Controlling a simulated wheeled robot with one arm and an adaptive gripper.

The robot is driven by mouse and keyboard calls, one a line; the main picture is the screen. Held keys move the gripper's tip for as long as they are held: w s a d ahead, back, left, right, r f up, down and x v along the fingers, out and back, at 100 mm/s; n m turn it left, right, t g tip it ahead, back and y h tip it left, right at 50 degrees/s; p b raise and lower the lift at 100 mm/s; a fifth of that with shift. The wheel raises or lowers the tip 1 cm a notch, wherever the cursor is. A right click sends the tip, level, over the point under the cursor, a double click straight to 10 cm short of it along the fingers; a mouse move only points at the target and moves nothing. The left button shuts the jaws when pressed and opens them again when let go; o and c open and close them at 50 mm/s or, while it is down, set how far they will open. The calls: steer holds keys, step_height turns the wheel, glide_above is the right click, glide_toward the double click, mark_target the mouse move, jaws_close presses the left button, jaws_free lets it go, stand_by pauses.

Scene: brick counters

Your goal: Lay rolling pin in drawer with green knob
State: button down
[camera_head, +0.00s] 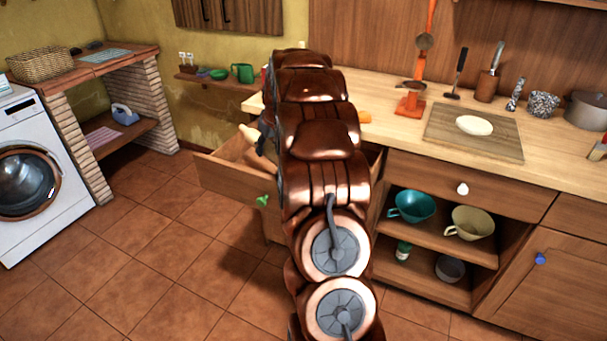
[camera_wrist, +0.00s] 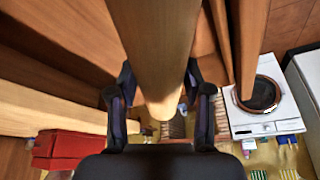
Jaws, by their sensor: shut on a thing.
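The drawer with the green knob (camera_head: 262,200) is pulled open, and its wooden front (camera_head: 225,178) shows left of my arm in the head view. The rolling pin (camera_head: 248,134) is pale wood and partly hidden by my arm. It looks tilted, at or over the drawer opening; I cannot tell whether it touches the drawer. In the wrist view the rolling pin (camera_wrist: 155,45) runs down between the two dark fingers of my gripper (camera_wrist: 160,100), which is shut on it. In the head view my arm hides most of the gripper and part of the drawer.
The counter at right holds a cutting board (camera_head: 450,145) with a white oval thing, an orange stand (camera_head: 410,104) and a pot (camera_head: 587,110). Below are a closed drawer with a white knob (camera_head: 462,188) and open shelves with bowls (camera_head: 412,206). Floor at left is clear.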

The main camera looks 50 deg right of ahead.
steer(key=s+d+f+b, duration=0.1)
steer(key=s+d+f, duration=0.2)
steer(key=d, duration=0.3)
steer(key=shift+w+d+f+p, duration=0.15)
steer(key=shift+f+p, duration=0.1)
steer(key=shift+f, duration=2.25)
steer(key=shift+s+d+f+p, duration=0.1)
steer(key=shift+f+p, duration=0.1)
steer(key=shift+f, duration=2.3)
steer(key=shift+f, duration=0.15)
steer(key=shift+c, duration=2.4)
jaws_free()
steer(key=b+v, duration=0.1)
steer(key=v, duration=1.1)
steer(key=shift+a, duration=0.25)
